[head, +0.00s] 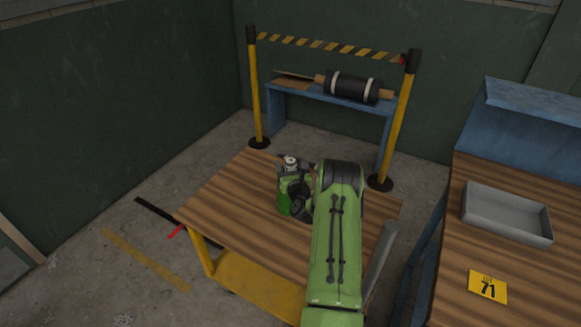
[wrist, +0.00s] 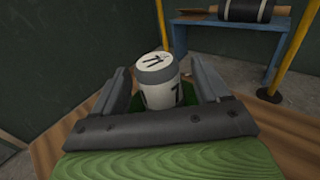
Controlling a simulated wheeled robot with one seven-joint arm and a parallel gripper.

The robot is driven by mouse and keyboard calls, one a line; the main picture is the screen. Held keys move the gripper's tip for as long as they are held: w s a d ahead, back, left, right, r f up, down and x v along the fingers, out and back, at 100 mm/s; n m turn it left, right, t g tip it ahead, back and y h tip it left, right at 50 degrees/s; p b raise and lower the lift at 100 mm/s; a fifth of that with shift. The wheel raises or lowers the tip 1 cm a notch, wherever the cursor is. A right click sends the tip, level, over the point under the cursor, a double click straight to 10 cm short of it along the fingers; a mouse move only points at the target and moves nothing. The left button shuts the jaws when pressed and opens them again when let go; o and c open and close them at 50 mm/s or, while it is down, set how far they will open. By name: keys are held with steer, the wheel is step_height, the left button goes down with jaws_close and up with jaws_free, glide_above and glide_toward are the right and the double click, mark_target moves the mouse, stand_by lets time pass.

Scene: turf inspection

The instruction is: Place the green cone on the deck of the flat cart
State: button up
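My gripper (wrist: 160,82) is over a wooden top, with one grey finger on each side of a white cylinder (wrist: 159,82) that has black markings. The cylinder also shows in the head view (head: 290,162). Dark green (wrist: 136,103) shows around its lower part between the fingers. I cannot tell whether this is the green cone, and no other green cone is clear. Narrow gaps show beside the white part; contact lower down is hidden. The cart (head: 235,215) has a wooden top and a yellow lower deck (head: 255,283). My arm covers its right part.
A bench (head: 450,275) at right carries a grey tray (head: 508,240) and a yellow 71 card (head: 487,287). Behind, two yellow posts (head: 256,95) hold striped tape before a blue stand (head: 300,93) with a black roll (head: 352,88). The wooden top's left part is clear.

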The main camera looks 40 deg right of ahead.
steer(key=b+v, duration=0.4)
steer(key=v, duration=0.3)
steer(key=w+a+r+n+t+y, duration=0.1)
steer(key=w+a+r+n+y, duration=0.25)
steer(key=a+n, duration=0.3)
steer(key=w+a+r+n+t+y, duration=0.25)
steer(key=a+r+n+y, duration=0.2)
steer(key=a, duration=0.25)
steer(key=s+a+r+n+g+y, duration=0.1)
steer(key=a+r+n+g+y, duration=0.15)
steer(key=a+n, duration=0.6)
steer(key=s+a+r+n+g+y, duration=0.1)
steer(key=a+r+n+g+y, duration=0.2)
steer(key=a+n, duration=0.5)
steer(key=s+a+r+n+g, duration=0.2)
steer(key=s+a+n+g, duration=0.1)
steer(key=s+a+n, duration=0.65)
steer(key=s+d+n+g+h, duration=0.1)
steer(key=s+n+g+h, duration=0.1)
steer(key=s, duration=0.8)
steer(key=s+d+n+g+h, duration=0.1)
steer(key=s+n, duration=0.2)
steer(key=s, duration=0.6)
steer(key=shift+s+d+n+g+h, duration=0.35)
steer(key=shift+s+n+g, duration=0.05)
